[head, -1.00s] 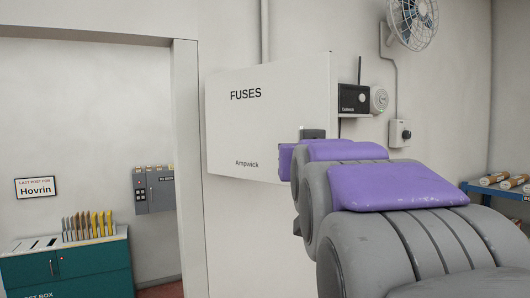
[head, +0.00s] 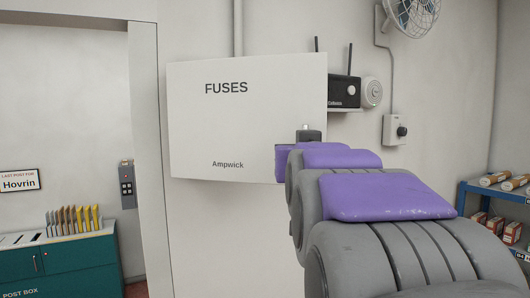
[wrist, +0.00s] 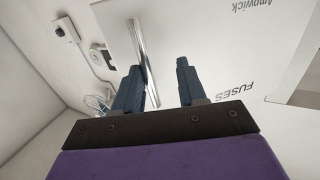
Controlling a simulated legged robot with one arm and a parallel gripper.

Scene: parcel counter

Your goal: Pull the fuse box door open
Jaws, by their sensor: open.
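The fuse box (head: 225,125) is a white wall box with a flat door marked FUSES and Ampwick. Its door looks shut in the head view. In the wrist view the door face (wrist: 225,45) appears upside down, with a shiny metal bar handle (wrist: 142,50) on it. My gripper (wrist: 158,68) is open there, its two dark fingers pointing at the door. The bar runs into the gap between the fingers, close to the left one; contact cannot be told. In the head view my purple and grey arm hides the handle and most of the gripper.
Right of the box are a black radio (head: 343,91), a round white device (head: 372,92), a wall switch (head: 395,130) and a fan (head: 412,20). A blue shelf (head: 480,194) stands at far right. Left are a doorway frame (head: 147,150) and a green post box (head: 75,258).

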